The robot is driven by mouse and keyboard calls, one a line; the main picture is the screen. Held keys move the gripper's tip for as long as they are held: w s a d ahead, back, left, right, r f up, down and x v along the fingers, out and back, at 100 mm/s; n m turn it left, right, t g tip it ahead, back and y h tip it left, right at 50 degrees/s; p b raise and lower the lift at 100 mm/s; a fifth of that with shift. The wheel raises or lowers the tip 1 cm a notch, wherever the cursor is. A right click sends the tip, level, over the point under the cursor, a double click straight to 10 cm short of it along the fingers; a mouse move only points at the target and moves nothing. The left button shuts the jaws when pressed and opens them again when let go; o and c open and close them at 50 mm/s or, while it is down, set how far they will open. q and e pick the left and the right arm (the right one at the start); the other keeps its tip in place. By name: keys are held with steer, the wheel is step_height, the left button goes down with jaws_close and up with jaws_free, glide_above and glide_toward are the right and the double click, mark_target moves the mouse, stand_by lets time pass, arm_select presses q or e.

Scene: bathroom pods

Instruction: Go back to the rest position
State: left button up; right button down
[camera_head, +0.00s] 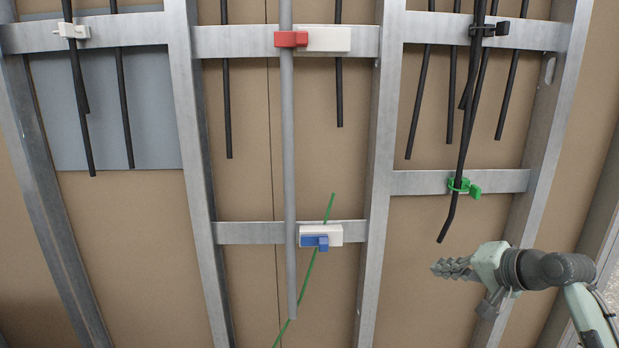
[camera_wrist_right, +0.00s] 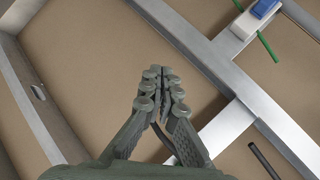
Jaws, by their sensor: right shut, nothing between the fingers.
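My left gripper does not show in either view.
A metal stud frame (camera_head: 380,200) carries black cables (camera_head: 455,200), a grey pipe (camera_head: 289,150), a red clip (camera_head: 291,39), a blue clip (camera_head: 315,242), a white clip (camera_head: 72,31) and a black clip (camera_head: 489,30). A thin green cable (camera_head: 307,272) hangs by the pipe.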

steer(key=s+f+n+g+h, duration=0.2)
steer(key=s+f, duration=0.4)
steer(key=f, duration=0.6)
steer(key=s+f+n+g+h, duration=0.15)
steer(key=s+f, duration=0.45)
steer(key=f, duration=0.7)
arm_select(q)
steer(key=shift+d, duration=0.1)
arm_select(e)
steer(key=s+f+n+g+h, duration=0.1)
steer(key=s+f+n+g, duration=0.1)
steer(key=s+f, duration=0.5)
steer(key=s+f+n+g+h, duration=0.1)
steer(key=s+f+n, duration=0.3)
steer(key=s+f, duration=0.4)
steer(key=s+g, duration=0.1)
steer(key=s, duration=0.4)
steer(key=shift+s+a+f, duration=0.15)
steer(key=shift+s+f, duration=0.1)
steer(key=shift+s, duration=0.15)
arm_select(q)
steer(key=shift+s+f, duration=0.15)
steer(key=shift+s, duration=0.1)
arm_select(e)
steer(key=shift+h, duration=0.25)
